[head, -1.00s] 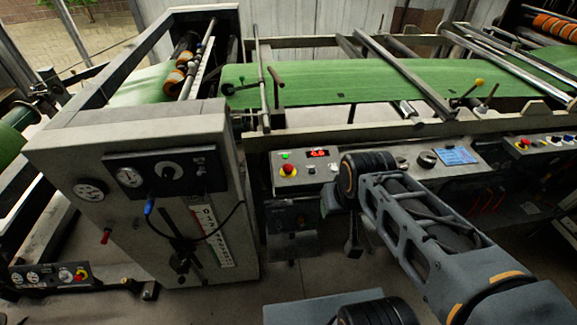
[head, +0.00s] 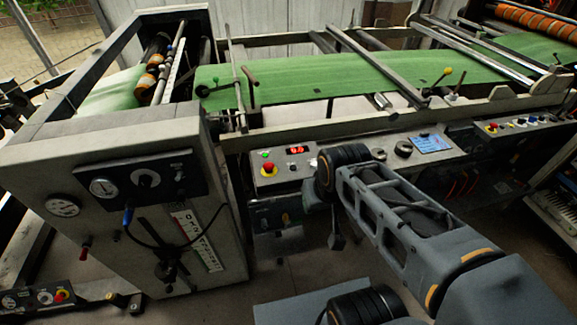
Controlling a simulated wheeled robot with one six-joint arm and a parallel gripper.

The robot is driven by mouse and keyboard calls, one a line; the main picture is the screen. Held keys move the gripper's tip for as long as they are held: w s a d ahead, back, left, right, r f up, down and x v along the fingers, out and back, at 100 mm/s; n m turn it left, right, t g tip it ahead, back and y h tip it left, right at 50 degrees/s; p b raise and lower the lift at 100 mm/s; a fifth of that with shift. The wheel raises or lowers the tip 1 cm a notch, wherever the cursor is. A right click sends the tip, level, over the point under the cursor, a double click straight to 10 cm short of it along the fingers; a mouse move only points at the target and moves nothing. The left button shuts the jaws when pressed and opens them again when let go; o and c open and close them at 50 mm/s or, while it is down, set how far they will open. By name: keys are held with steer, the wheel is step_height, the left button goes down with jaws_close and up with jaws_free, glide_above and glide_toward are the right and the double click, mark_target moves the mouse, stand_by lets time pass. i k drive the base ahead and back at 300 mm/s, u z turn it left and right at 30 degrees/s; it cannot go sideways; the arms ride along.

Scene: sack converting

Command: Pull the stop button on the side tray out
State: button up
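Three red stop buttons with yellow collars show. One (head: 268,168) is on the grey control panel (head: 262,185) below the green sheet. Another (head: 492,127) is on a small panel (head: 522,124) at the right. A third (head: 62,296) is on a low dark panel (head: 22,304) with gauges at the lower left. I cannot tell which panel is the side tray, or whether any button is pressed in. My gripper (head: 337,238) seems to hang below my arm's far end, small and dark, apart from all three buttons. Its fingers cannot be made out.
A grey cabinet (head: 120,245) with gauges, a lever and a hanging cable stands at the left. Green sheet (head: 310,82) runs across the machine under metal bars (head: 380,65). Bare floor shows below the control panel. A ribbed grey unit (head: 552,212) is at the right edge.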

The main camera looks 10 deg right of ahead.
mark_target(268, 166)
steer(key=k, duration=0.55)
steer(key=u, duration=0.55)
steer(key=i, duration=0.95)
steer(key=z, duration=0.2)
